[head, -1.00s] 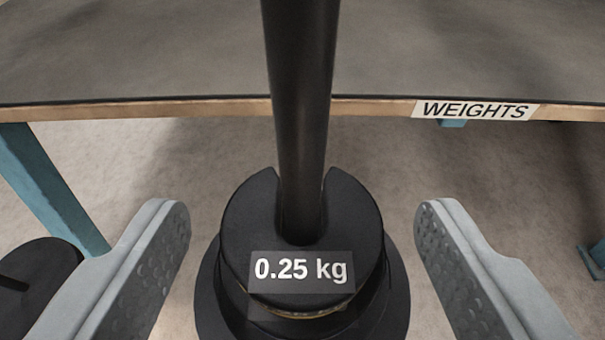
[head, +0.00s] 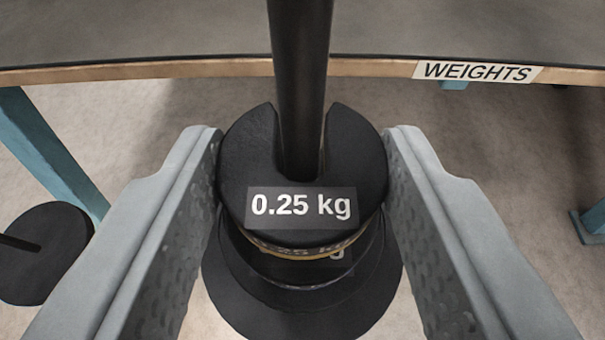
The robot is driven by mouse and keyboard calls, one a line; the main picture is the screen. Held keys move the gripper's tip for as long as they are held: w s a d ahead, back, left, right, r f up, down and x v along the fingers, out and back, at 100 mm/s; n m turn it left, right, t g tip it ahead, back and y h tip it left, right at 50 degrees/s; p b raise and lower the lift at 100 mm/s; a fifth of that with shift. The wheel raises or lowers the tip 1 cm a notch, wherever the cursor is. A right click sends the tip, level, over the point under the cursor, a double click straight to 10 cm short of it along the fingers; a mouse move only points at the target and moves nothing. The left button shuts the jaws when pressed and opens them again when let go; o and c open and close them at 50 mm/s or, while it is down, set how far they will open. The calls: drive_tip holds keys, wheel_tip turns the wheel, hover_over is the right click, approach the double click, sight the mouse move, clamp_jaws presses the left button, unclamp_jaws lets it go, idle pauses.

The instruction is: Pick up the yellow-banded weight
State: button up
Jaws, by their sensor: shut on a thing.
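A black slotted weight marked "0.25 kg" (head: 302,175) sits around a dark upright rod (head: 300,90), its slot facing the far side. A thin yellow band (head: 300,250) shows along its lower front edge. My gripper (head: 303,165) is shut on this top weight, one finger touching its left side and one its right. More black discs (head: 300,310) lie below it around the rod; part of another label shows there, mostly hidden. I cannot tell whether the top weight is clear of the disc under it.
A grey-topped table (head: 150,30) with a wooden edge and a "WEIGHTS" label (head: 478,71) stands beyond. A blue table leg (head: 55,155) and a black round base (head: 45,250) are at left. Pale floor lies between.

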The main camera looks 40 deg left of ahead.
wheel_tip(320, 180, up, 2)
drive_tip(key=shift+r, duration=0.25)
drive_tip(key=s+d, duration=1)
drive_tip(key=s, duration=0.4)
drive_tip(key=shift+s+d, duration=0.3)
drive_tip(key=shift+r, duration=0.35)
drive_tip(key=shift+s+d, duration=0.1)
drive_tip(key=shift+s+d, duration=0.85)
drive_tip(key=shift+s, duration=0.3)
drive_tip(key=shift+s+d, duration=0.8)
drive_tip(key=shift+s, duration=0.35)
drive_tip(key=shift+w, duration=0.1)
